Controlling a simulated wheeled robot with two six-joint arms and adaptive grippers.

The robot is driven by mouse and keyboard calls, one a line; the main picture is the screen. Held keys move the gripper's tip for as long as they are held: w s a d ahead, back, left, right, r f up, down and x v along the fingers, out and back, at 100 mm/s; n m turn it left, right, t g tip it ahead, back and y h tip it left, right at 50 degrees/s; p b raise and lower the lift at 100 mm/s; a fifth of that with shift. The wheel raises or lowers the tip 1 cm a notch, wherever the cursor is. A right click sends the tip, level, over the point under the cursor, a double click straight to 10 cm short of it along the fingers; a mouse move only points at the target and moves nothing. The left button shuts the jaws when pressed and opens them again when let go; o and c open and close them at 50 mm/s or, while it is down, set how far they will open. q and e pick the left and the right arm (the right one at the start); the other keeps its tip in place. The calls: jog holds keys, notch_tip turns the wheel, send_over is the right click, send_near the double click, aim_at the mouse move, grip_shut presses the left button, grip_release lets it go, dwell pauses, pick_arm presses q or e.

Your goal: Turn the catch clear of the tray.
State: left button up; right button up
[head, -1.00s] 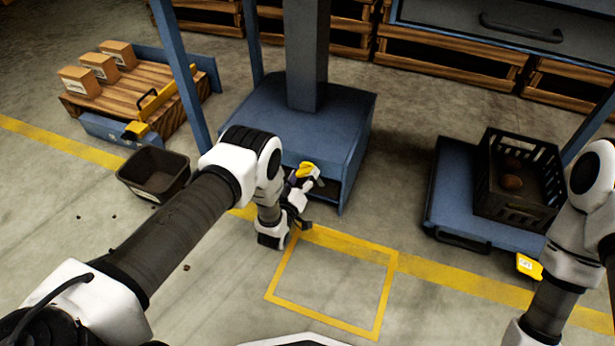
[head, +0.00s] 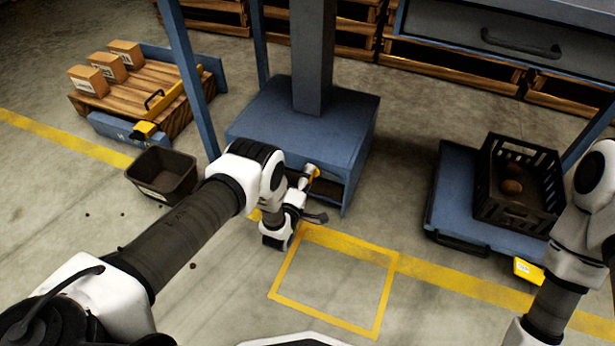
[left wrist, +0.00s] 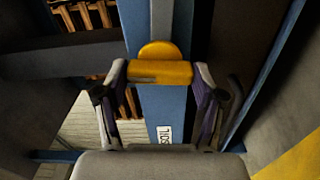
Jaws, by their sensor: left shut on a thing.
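The yellow catch (left wrist: 160,72) shows in the left wrist view as a bar with a rounded hub, over a blue face with a white SOIL label (left wrist: 163,134), which I take to be the tray's front. My left gripper (left wrist: 158,84) is shut on the catch, one finger at each end of the bar. In the head view the left gripper (head: 308,180) is at the front opening of the blue machine base, where a little of the catch (head: 314,172) shows. The arm hides much of the tray there. I cannot tell whether the catch still overlaps the tray. My right gripper is out of view.
A dark bin (head: 162,174) stands on the floor left of the arm. A black crate with potatoes (head: 483,192) sits on a blue platform (head: 450,190) at right. A pallet with boxes (head: 170,122) is at back left. The yellow floor square (head: 375,320) is empty.

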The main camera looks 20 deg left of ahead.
pick_arm(q)
jog(key=shift+n, duration=0.6)
jog(key=o, duration=1.7)
jog(key=s, duration=1.2)
jog(key=shift+a, duration=0.25)
